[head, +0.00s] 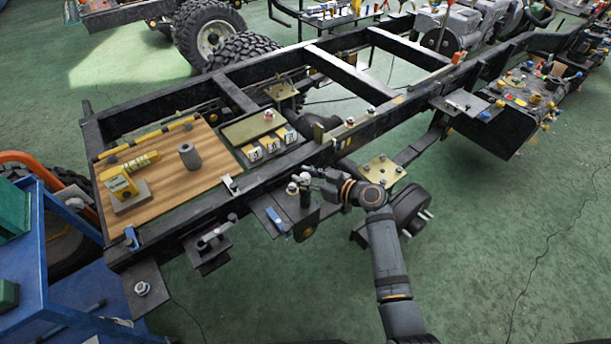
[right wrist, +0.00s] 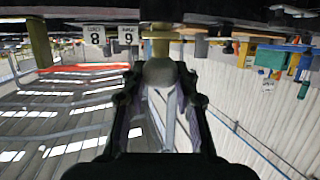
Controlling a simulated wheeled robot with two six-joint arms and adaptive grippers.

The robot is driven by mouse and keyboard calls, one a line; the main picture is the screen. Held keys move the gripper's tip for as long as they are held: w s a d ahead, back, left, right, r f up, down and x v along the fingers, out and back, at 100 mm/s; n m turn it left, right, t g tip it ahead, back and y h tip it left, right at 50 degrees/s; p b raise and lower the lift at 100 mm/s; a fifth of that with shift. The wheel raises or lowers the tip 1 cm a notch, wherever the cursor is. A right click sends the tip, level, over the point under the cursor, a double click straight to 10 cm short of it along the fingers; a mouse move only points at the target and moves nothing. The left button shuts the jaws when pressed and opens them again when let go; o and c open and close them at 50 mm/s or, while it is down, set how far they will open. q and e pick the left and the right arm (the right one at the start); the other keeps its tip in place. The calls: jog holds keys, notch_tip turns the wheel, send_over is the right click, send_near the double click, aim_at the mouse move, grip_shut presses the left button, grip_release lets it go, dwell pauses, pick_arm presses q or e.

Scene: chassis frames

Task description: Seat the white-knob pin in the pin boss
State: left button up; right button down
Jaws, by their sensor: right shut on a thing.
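My right gripper (head: 310,179) comes in from the right, over a dark bracket plate (head: 268,222) on the near side of the chassis frame. In the right wrist view the right gripper (right wrist: 161,80) is shut on a pale round knob (right wrist: 158,72), the white-knob pin. A brass-coloured part (right wrist: 160,44) shows just beyond the knob, in line with it. A dark upright cylinder (head: 306,198), perhaps the pin boss, stands on the bracket below the gripper. I cannot tell how far the pin sits in it. My left gripper is not in view.
A blue lever (head: 275,220) lies on the bracket. A wooden board (head: 200,175) with a yellow tool (head: 125,182) and a grey cylinder (head: 189,155) sits on the frame. Open green floor lies in front.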

jog(key=c, duration=0.9)
grip_release()
jog(key=shift+c, duration=0.2)
jog(key=shift+r, duration=0.1)
jog(key=shift+r+p, duration=0.95)
jog(key=shift+r, duration=0.5)
notch_tip(320, 180, up, 5)
jog(key=p, duration=0.3)
jog(key=shift+r+p, duration=0.1)
jog(key=shift+p, duration=0.3)
